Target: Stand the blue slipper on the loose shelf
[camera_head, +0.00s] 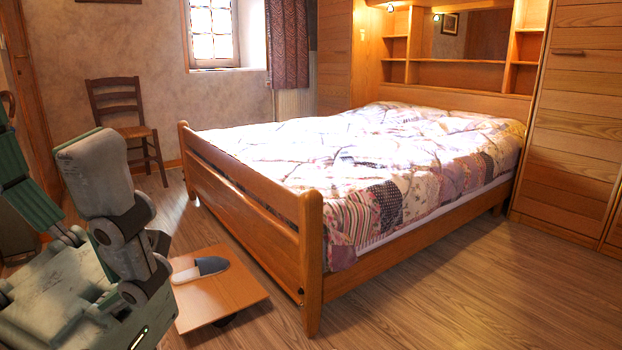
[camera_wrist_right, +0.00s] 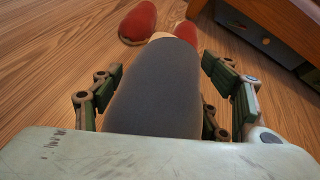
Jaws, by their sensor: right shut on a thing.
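A blue-grey slipper (camera_head: 211,266) with a pale insole lies flat on the loose shelf (camera_head: 235,295), an orange-brown board low over the floor beside the bed's foot. In the right wrist view my right gripper (camera_wrist_right: 160,100) is shut on a dark blue-grey slipper (camera_wrist_right: 157,88), with fingers on both sides of it. Wooden floor shows beneath this slipper. My right gripper cannot be made out in the head view.
Red slippers (camera_wrist_right: 138,22) lie on the floor beyond the held slipper. A wooden furniture edge (camera_wrist_right: 275,28) is at the right wrist view's upper right. The bed (camera_head: 250,210) borders the shelf; a chair (camera_head: 125,110) stands behind. Open floor (camera_head: 440,300) lies at the right.

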